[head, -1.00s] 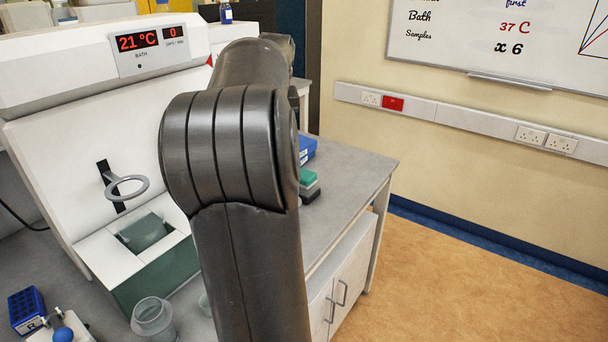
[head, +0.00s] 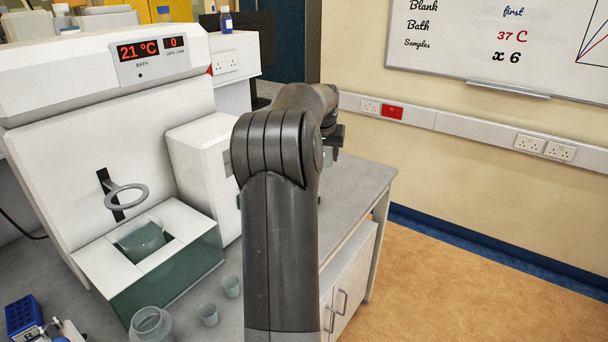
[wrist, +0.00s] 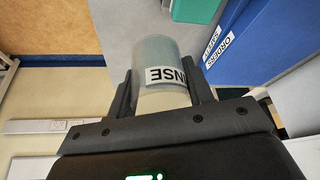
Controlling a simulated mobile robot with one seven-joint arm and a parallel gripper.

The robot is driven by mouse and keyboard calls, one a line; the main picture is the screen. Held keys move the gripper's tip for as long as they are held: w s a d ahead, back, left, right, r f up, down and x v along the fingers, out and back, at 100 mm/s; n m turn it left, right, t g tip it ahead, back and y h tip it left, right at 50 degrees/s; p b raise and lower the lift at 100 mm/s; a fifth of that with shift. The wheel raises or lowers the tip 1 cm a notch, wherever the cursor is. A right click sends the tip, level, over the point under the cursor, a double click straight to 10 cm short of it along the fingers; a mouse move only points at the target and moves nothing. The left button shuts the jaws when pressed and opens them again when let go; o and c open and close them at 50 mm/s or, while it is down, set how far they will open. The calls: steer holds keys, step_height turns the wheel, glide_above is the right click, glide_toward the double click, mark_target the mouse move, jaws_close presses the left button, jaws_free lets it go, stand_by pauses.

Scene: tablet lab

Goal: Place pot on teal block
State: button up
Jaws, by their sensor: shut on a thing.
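The pot (wrist: 152,52) is a pale translucent cup with a white label reading "NSE", part of the word cut off. It sits between the fingers of my gripper (wrist: 158,72) in the wrist view, and the gripper is shut on it. In the head view my gripper (head: 335,142) is beyond my arm, over the far part of the bench, with a bit of the pot (head: 328,157) showing below it. A dull green patch (wrist: 195,10) at the top of the wrist view may be the teal block. In the head view my arm hides the block's place.
Blue binders (wrist: 245,40) stand close to the right of the pot in the wrist view. The bench (head: 362,182) ends at its right edge above the floor. A white bath unit (head: 60,140) with a ring holder and several cups stand at left, near the front.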

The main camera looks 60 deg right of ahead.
steer(key=w+f, duration=0.1)
steer(key=w, duration=0.1)
steer(key=w+f, duration=0.1)
steer(key=w, duration=0.1)
steer(key=w+f, duration=0.2)
steer(key=w, duration=0.1)
steer(key=shift+a+f, duration=0.1)
steer(key=shift+a, duration=0.25)
steer(key=shift+w+f, duration=0.1)
steer(key=shift+f, duration=1.95)
steer(key=shift+f, duration=0.15)
steer(key=o, duration=1)
steer(key=v, duration=1.2)
steer(key=shift+a, duration=0.15)
